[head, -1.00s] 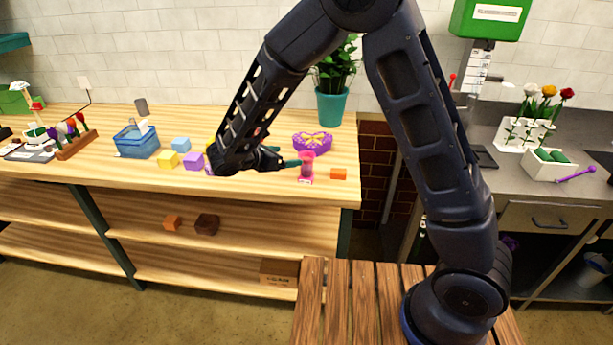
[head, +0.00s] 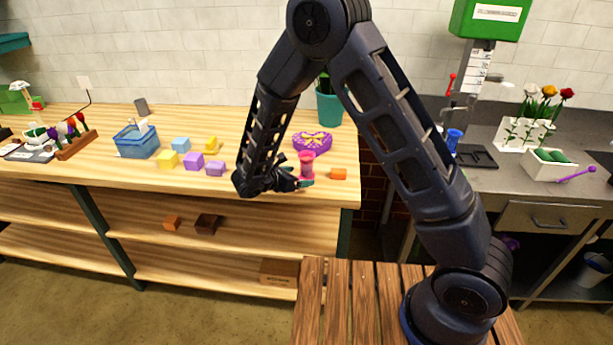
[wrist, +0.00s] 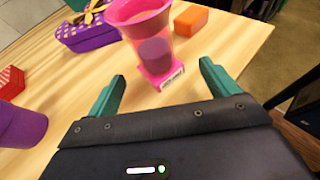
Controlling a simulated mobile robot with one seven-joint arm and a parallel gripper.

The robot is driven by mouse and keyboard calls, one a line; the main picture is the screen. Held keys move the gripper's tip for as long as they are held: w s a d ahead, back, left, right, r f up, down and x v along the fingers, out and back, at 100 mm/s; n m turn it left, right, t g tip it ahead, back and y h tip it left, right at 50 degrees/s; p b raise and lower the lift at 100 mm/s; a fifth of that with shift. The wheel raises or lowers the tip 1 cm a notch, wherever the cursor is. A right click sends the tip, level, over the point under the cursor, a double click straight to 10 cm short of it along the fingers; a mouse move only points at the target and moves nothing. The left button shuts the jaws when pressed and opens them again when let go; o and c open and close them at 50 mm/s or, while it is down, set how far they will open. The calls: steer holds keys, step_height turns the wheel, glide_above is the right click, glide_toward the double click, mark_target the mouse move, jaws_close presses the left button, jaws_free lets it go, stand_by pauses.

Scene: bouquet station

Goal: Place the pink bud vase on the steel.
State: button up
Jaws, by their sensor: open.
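The pink bud vase (head: 307,164) stands upright on the wooden table near its front right edge. In the wrist view the vase (wrist: 150,42) stands ahead of my fingers, with a small white label on its square pink base. My gripper (head: 300,181) is open beside the vase; in the wrist view its teal fingertips (wrist: 163,82) are spread apart, with the vase's base just beyond the gap between them. The steel counter (head: 480,183) is at the right, across a gap from the wooden table.
A purple heart-shaped box (head: 313,143) sits behind the vase and an orange block (head: 339,174) just right of it. Several coloured blocks lie to the left. On the steel stand a blue vase (head: 453,139), a dark tray (head: 478,157) and white planters (head: 521,136).

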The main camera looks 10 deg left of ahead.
mark_target(302, 175)
steer(key=x, duration=0.5)
steer(key=shift+a, duration=0.1)
steer(key=shift+c, duration=0.5)
steer(key=shift+r, duration=0.1)
steer(key=c, duration=1.2)
step_height(302, 175, up, 19)
steer(key=w+d+f+n+t+y, duration=0.1)
steer(key=w+d+f, duration=0.1)
steer(key=w+d, duration=0.75)
steer(key=w+d+f+n+y, duration=0.1)
steer(key=w+d+f, duration=0.1)
steer(key=w+d, duration=0.75)
steer(key=w+d+f+n+y, duration=0.1)
steer(key=w+d+f, duration=0.1)
steer(key=d, duration=0.4)
steer(key=w+d+f+t+y, duration=0.1)
steer(key=w+d+f, duration=0.2)
steer(key=d, duration=0.3)
steer(key=w+d+f+n, duration=0.1)
steer(key=w+d+f, duration=0.1)
steer(key=d+f, duration=0.2)
steer(key=shift+w+d+n+y, duration=0.15)
steer(key=shift+d+y, duration=0.05)
steer(key=shift+d, duration=0.6)
steer(key=shift+w+d+n+y, duration=0.15)
steer(key=shift+d+y, duration=0.05)
steer(key=shift+d, duration=0.55)
